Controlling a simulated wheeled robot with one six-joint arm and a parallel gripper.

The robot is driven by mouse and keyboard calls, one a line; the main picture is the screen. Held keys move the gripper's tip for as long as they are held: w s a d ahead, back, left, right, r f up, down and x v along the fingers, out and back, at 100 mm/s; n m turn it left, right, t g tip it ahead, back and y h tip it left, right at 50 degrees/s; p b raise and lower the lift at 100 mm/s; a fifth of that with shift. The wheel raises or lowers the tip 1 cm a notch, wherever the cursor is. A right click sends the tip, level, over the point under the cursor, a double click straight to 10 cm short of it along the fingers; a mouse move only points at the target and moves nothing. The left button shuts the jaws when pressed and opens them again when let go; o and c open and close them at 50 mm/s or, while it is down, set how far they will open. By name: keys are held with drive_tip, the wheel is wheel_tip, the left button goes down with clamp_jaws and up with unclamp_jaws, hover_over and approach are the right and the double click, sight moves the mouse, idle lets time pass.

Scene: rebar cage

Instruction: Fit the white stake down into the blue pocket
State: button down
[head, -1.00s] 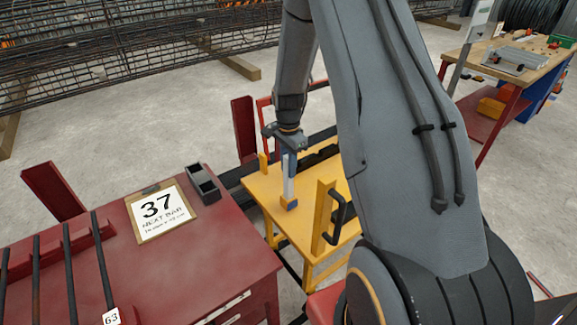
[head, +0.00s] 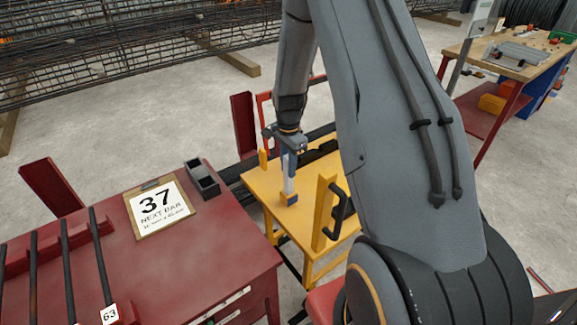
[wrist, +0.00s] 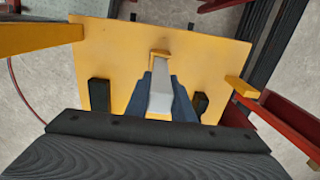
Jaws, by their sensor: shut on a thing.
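The white stake (head: 289,180) stands roughly upright under my gripper (head: 290,158), which is shut on its upper part. In the wrist view the stake (wrist: 160,92) runs away from my gripper (wrist: 150,100), with blue sides close beside it near the jaws. The blue pocket (head: 291,201) shows as a small blue and orange block on the yellow table, directly under the stake. The stake's lower end meets this block in the picture. How deep it sits in the pocket is hidden.
The yellow table (head: 262,183) has an upright yellow post with a black handle (head: 338,210) at its near right. A red bench (head: 170,260) with a "37" sign stands at the left. A rebar cage (head: 130,50) lies behind.

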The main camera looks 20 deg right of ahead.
drive_tip(key=shift+f, duration=0.45)
drive_tip(key=c, duration=1.4)
unclamp_jaws()
drive_tip(key=shift+c, duration=0.2)
drive_tip(key=shift+r+b, duration=1.05)
drive_tip(key=shift+r, duration=2.85)
